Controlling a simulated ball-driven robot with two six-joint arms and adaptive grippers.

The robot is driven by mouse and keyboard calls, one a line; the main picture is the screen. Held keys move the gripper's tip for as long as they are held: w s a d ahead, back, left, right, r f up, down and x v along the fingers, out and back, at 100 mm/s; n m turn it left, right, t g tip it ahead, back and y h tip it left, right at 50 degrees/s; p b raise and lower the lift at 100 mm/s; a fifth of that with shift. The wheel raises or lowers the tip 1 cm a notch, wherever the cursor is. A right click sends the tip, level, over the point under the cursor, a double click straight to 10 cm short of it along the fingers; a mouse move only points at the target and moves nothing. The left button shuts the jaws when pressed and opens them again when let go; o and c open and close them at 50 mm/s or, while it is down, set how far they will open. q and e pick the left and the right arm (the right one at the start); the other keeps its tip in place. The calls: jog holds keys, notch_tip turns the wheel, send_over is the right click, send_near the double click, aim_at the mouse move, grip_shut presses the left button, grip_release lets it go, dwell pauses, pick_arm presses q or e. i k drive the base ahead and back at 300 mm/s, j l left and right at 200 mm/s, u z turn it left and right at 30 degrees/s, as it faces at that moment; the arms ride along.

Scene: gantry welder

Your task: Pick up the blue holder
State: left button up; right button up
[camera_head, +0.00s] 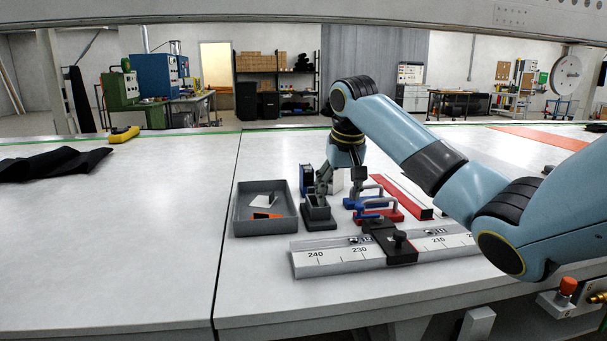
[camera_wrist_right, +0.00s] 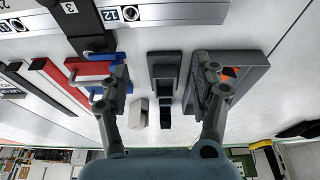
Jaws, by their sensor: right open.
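A small dark-blue holder (camera_head: 306,179) stands on the white table just right of the grey tray, partly behind my right gripper. It also shows in the right wrist view (camera_wrist_right: 165,116), behind a dark grey block-shaped holder (camera_wrist_right: 164,68). My right gripper (camera_head: 340,184) points down over this cluster, its fingers spread and empty. In the right wrist view the open fingers (camera_wrist_right: 164,80) lie either side of the grey and blue holders. Contact cannot be told. My left gripper is not in view.
A grey tray (camera_head: 236,222) holds an orange-and-black item and a white piece. A white block (camera_wrist_right: 138,113) stands beside the blue holder. Red items with blue handles (camera_head: 372,203) lie to the right. A long ruler bar (camera_head: 335,262) lies in front. The table's left side is mostly clear.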

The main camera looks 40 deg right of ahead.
aim_at(306, 172)
jog(key=i+l, duration=0.8)
jog(key=i, duration=0.2)
